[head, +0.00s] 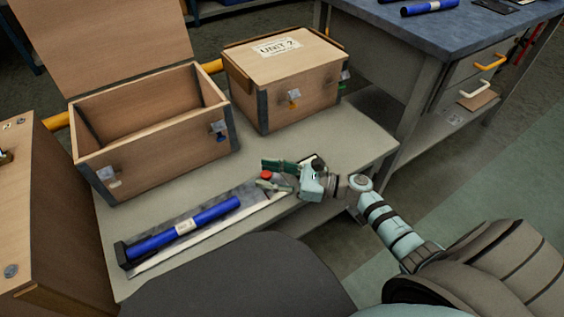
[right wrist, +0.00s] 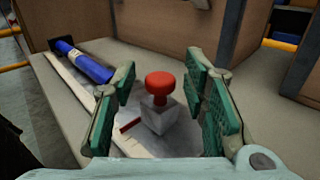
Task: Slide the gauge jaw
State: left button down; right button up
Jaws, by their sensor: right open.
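The gauge jaw is a small grey block (right wrist: 160,113) with a red knob (right wrist: 160,84) on top, near the right end of a flat steel gauge bar (head: 162,267). In the head view the red knob (head: 266,174) shows at my right gripper's fingers. A blue cylinder (head: 185,229) with a pale label lies along the gauge against a dark end stop (head: 122,254), apart from the jaw. My right gripper (head: 275,173) is open, its green-padded fingers on either side of the jaw, with gaps visible. The blue cylinder (right wrist: 84,62) also shows in the right wrist view. My left gripper is out of view.
An open wooden crate (head: 160,150) and a closed crate (head: 285,80) labelled "UNIT 2" stand behind the gauge on the pale bench (head: 350,135). Another wooden box (head: 45,215) stands at the left. A blue-topped workbench (head: 450,30) is at the back right.

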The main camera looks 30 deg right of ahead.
jog(key=v, duration=1.1)
jog(key=shift+s, duration=0.1)
